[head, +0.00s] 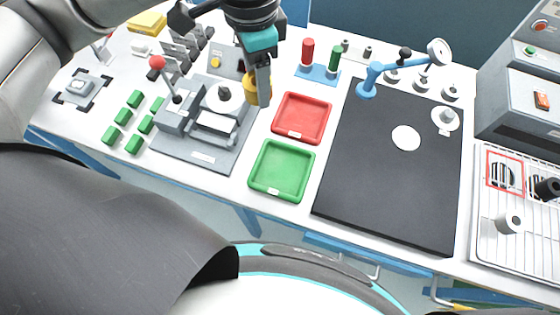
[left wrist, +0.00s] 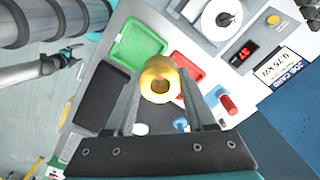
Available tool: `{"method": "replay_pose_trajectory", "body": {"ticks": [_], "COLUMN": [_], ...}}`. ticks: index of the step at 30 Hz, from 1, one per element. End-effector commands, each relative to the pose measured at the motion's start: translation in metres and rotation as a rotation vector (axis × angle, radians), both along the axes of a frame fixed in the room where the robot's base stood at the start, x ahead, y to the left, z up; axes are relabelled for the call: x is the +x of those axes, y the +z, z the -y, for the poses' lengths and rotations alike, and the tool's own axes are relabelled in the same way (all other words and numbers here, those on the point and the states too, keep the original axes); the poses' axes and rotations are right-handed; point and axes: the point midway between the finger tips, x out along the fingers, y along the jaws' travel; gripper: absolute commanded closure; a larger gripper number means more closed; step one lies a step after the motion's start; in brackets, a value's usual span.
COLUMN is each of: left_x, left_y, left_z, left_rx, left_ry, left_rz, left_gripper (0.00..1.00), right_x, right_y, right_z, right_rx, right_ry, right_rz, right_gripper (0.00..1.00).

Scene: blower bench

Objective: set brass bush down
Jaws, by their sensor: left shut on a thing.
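My left gripper (head: 262,92) is shut on the brass bush (head: 251,92), a gold ring-shaped part. It points down beside the right edge of the grey press fixture (head: 190,157), near the red tray (head: 302,118). The left wrist view shows the bush (left wrist: 160,80) between the fingertips, with its bore facing the camera. The green tray (head: 282,171) is in front of the red one, and both look empty. My right gripper (left wrist: 72,57) shows small at the left of the left wrist view; its jaw opening is unclear.
A black mat (head: 390,180) with a white disc (head: 405,138) lies right of the trays. A blue stand (head: 318,72) with red and green cylinders is behind the red tray. Several green blocks (head: 124,116) lie left of the fixture. A wire rack (head: 500,240) is at far right.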

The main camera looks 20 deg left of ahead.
Motion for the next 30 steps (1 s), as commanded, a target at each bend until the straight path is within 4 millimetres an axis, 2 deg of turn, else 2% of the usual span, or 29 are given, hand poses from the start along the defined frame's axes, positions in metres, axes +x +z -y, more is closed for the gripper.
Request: {"method": "replay_pose_trajectory", "body": {"ticks": [30], "left_x": [-0.029], "left_y": [-0.008], "left_z": [0.042], "left_rx": [-0.007], "left_ry": [-2.092], "left_rz": [-0.014], "left_gripper": [1.0], "right_x": [-0.001], "right_y": [0.042], "right_z": [-0.001], "right_rx": [0.0], "right_ry": [0.001], "right_rz": [-0.002], "right_gripper": [0.1]}}
